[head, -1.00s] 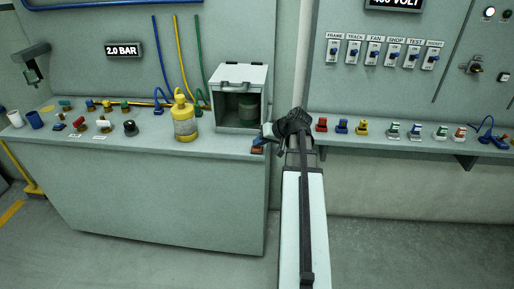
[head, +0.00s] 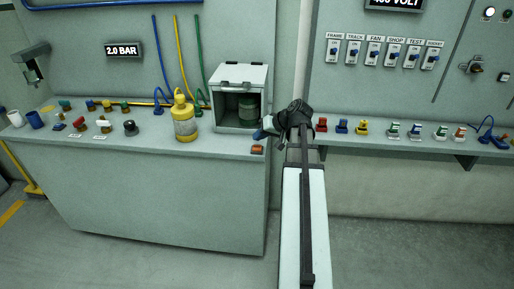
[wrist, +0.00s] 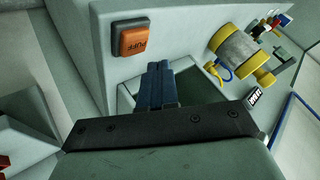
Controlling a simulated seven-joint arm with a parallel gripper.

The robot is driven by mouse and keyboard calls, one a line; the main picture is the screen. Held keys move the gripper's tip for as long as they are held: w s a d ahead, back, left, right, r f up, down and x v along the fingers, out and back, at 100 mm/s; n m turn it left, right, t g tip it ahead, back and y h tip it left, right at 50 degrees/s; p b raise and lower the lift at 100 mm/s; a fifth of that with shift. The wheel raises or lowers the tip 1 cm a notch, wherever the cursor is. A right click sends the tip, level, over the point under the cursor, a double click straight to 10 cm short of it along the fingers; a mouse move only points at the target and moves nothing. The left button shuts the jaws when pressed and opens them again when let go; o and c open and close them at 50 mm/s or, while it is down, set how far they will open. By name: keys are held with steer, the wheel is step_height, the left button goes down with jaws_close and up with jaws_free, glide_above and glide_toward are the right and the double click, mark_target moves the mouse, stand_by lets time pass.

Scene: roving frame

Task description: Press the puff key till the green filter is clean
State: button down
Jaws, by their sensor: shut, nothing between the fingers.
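The puff key (head: 257,150) is an orange-brown button at the right front edge of the left bench. In the wrist view the key (wrist: 133,40) shows its PUFF lettering. The green filter (head: 248,112) stands inside the open-fronted grey box behind the key; it looks dull green, and how much dust is on it is too small to tell. My gripper (head: 259,134) is shut and empty, just above and behind the key, apart from it. In the wrist view my blue gripper fingers (wrist: 157,84) are together, beside the key.
The grey box (head: 232,127) stands close behind my gripper. A yellow bottle (head: 185,125) stands left of it. Several small valves and fittings line the left bench (head: 170,200). A shelf (head: 400,145) with coloured plugs lies to the right, beyond a gap.

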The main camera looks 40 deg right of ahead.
mark_target(259, 148)
steer(key=shift+r, duration=1.85)
stand_by(1.5)
step_height(259, 148, up, 4)
steer(key=shift+f, duration=0.1)
stand_by(0.4)
steer(key=shift+f, duration=4.45)
steer(key=shift+f, duration=0.45)
